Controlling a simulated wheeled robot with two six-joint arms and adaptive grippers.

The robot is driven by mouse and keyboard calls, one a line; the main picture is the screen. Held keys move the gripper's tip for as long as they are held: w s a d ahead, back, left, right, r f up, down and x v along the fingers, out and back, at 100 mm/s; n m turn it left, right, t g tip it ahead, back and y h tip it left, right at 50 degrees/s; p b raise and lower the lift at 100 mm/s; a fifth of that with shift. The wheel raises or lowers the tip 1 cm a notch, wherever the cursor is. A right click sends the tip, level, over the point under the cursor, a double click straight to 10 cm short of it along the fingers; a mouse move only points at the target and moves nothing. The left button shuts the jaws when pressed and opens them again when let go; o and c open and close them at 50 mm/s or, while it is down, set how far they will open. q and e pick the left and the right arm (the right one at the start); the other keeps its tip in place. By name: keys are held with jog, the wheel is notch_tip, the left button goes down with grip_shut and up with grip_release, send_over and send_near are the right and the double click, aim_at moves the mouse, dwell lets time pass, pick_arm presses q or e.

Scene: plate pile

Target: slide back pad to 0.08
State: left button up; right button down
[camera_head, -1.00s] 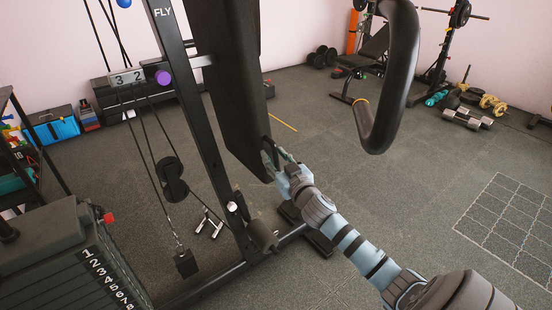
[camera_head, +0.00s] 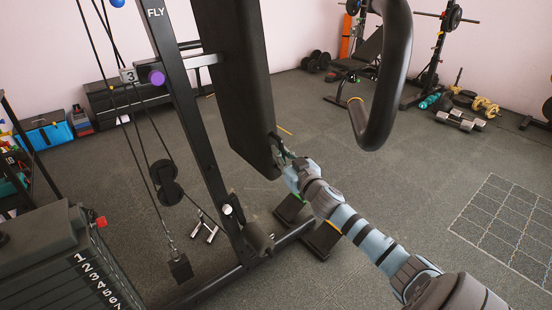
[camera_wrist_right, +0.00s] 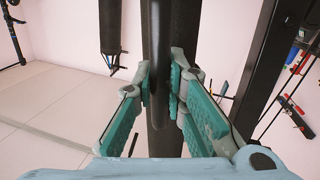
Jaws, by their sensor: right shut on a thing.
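The back pad (camera_head: 238,85) is a tall dark slab beside the machine's upright post (camera_head: 178,90) in the head view, joined to it by a short grey bar (camera_head: 205,60). My right gripper (camera_head: 284,154) is at the pad's lower right edge, shut on a dark handle (camera_head: 277,144) there. In the right wrist view the dark bar of the handle (camera_wrist_right: 158,60) stands between the teal finger pads of the gripper (camera_wrist_right: 165,95), with the dark pad behind it. My left gripper is not in view.
A thick black curved bar (camera_head: 385,100) hangs right of the pad. A weight stack (camera_head: 55,265) stands at the lower left, with cables and a pulley (camera_head: 168,185) before the post. Dumbbells (camera_head: 460,122) lie at the back right.

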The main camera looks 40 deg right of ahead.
jog(key=shift+d, duration=0.1)
jog(key=c, duration=1.7)
grip_release()
jog(key=shift+d, duration=0.15)
jog(key=shift+o, duration=0.5)
jog(key=shift+s+d, duration=0.1)
jog(key=shift+a, duration=0.2)
jog(key=v, duration=1.2)
jog(key=shift+d, duration=0.1)
